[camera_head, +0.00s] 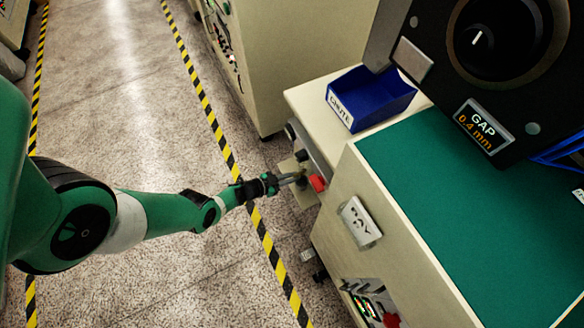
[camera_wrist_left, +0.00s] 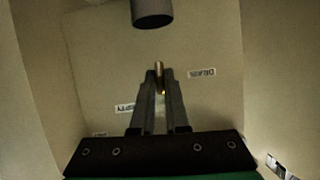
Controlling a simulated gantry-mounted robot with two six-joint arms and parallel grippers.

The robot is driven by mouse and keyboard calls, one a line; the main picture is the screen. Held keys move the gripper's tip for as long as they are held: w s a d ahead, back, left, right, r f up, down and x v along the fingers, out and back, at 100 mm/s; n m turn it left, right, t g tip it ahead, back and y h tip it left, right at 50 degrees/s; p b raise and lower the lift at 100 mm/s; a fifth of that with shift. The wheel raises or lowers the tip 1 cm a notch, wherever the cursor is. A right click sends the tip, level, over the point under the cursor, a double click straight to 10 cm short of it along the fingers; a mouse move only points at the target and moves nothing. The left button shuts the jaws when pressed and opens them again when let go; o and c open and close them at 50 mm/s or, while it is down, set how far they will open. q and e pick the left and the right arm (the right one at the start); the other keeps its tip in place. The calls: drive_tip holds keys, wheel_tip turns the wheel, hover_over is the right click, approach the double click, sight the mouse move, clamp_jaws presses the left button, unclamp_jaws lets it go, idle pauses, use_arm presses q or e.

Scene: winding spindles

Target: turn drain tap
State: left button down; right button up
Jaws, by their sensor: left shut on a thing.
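My left gripper (camera_head: 296,180) reaches to the side of the cream machine in the head view, close to a red part (camera_head: 317,183). In the left wrist view, my left gripper (camera_wrist_left: 160,76) is shut on a narrow brass-coloured piece, the drain tap (camera_wrist_left: 159,78), in front of a cream panel. Most of the tap is hidden between the fingers, so I cannot tell how far it is turned. Small labels are on the panel: one to the right of the fingertips (camera_wrist_left: 201,72), and one to the left (camera_wrist_left: 125,107). My right gripper is not in view.
A dark cylinder (camera_wrist_left: 152,12) sticks out above the fingers in the left wrist view. In the head view, a blue chute bin (camera_head: 370,97) sits on the machine beside a green worktop (camera_head: 450,190). A grey bracket (camera_head: 360,221) is on the machine's side. The floor left of it is clear.

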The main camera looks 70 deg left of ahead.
use_arm(q)
drive_tip(key=shift+n, duration=0.3)
idle(0.4)
drive_tip(key=c, duration=0.9)
unclamp_jaws()
drive_tip(key=p+v, duration=0.6)
drive_tip(key=v, duration=0.5)
drive_tip(key=shift+s+p, duration=0.3)
drive_tip(key=shift+a+r, duration=0.1)
